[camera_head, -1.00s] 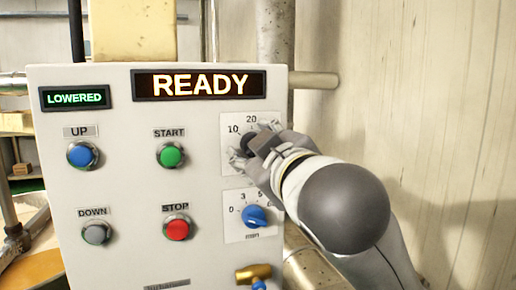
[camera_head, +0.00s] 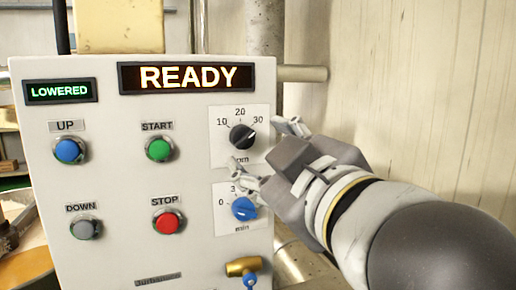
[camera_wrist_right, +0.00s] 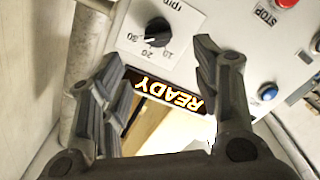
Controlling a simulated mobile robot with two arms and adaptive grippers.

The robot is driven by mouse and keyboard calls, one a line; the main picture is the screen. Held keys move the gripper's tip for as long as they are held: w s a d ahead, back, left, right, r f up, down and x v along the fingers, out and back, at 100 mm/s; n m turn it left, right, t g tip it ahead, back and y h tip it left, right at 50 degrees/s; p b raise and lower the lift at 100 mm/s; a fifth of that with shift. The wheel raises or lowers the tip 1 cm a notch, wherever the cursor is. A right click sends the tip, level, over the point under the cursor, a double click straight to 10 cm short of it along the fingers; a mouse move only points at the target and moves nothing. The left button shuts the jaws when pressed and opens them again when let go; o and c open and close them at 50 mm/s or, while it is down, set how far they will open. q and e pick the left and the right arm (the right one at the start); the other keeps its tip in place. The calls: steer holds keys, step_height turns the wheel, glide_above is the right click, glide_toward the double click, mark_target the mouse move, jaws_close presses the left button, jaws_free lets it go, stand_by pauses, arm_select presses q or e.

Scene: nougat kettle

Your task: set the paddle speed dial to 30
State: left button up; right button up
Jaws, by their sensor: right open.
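The paddle speed dial is a black knob (camera_head: 242,136) on a white plate marked 10, 20, 30 and rpm, at the panel's upper right. Its pale pointer mark appears to aim toward 30. In the right wrist view the knob (camera_wrist_right: 158,30) shows upside down, its mark also on the 30 side. My right gripper (camera_head: 268,150) is open, just right of and below the knob, with fingers spread and nothing between them. The knob looks clear of both fingers. My left gripper is out of view.
A blue minute dial (camera_head: 243,208) sits right below, close to one finger. Green START (camera_head: 159,148) and red STOP (camera_head: 167,222) buttons, blue UP (camera_head: 69,150) and grey DOWN (camera_head: 85,228) buttons lie to the left. The display (camera_head: 186,77) reads READY. A brass valve (camera_head: 243,266) is lower down.

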steer(key=shift+v, duration=1)
steer(key=shift+w+d+f, duration=0.1)
steer(key=shift+d+f, duration=0.05)
steer(key=shift+d, duration=0.05)
